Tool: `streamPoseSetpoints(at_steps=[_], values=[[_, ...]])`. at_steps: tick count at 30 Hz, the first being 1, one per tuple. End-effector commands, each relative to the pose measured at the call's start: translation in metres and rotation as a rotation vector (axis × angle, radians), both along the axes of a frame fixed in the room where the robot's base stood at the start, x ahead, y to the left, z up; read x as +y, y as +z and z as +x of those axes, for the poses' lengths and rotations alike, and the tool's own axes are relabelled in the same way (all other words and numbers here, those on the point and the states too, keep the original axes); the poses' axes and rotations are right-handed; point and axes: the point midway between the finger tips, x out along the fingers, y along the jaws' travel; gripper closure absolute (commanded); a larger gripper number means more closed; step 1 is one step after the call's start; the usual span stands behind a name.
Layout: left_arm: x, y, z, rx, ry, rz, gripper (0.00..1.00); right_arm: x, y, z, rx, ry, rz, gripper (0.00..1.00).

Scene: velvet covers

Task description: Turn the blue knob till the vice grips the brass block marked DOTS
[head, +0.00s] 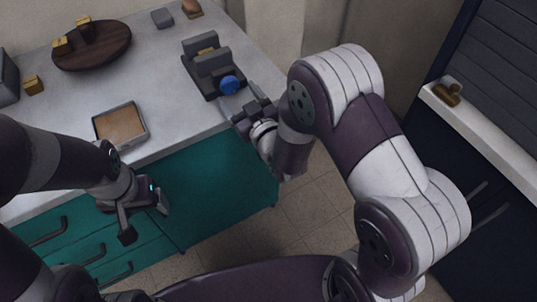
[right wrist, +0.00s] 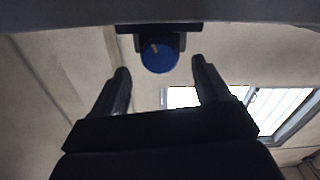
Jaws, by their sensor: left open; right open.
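The grey vice (head: 207,66) stands on the counter with its blue knob (head: 229,85) at the front end. A brass block (head: 206,52) sits between the vice jaws; its marking is too small to read, and I cannot tell whether the jaws touch it. My right gripper (head: 238,108) is open, just in front of the knob and apart from it. In the right wrist view the blue knob (right wrist: 159,56) shows beyond and between the open fingers (right wrist: 160,85), with a pale mark on its face. My left gripper (head: 146,218) is open and empty, in front of the teal drawers.
A round dark wooden board (head: 95,52) holds brass blocks at the back left. Another brass block (head: 33,85) lies near the left edge. A tray (head: 120,127) with a tan inside lies at the counter's front. A grey block (head: 162,18) and a brown object (head: 191,8) are at the back.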

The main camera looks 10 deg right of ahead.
Motion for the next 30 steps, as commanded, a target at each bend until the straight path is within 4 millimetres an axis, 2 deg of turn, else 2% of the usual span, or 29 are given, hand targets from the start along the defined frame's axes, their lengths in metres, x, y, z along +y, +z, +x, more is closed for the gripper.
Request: streamPoseSetpoints(at_steps=[9,15,18,24,30], values=[[0.000,0.003,0.000,0.000,0.000,0.000,0.21,-0.027,0.000,-0.083,0.002,0.000,0.002,0.24],[0.000,0.002,0.000,0.000,0.000,0.000,0.21,-0.030,-0.053,-0.090,0.270,-0.008,-0.052,0.24],[0.000,0.004,0.000,0.000,0.000,0.000,0.21,-0.033,-0.073,-0.098,0.398,-0.017,-0.080,0.24],[0.000,0.008,0.000,0.000,0.000,0.000,0.21,-0.041,-0.094,-0.111,0.598,-0.039,-0.121,0.24],[0.000,0.008,0.000,0.000,0.000,0.000,0.21,-0.043,-0.100,-0.116,0.648,-0.045,-0.132,0.24]])
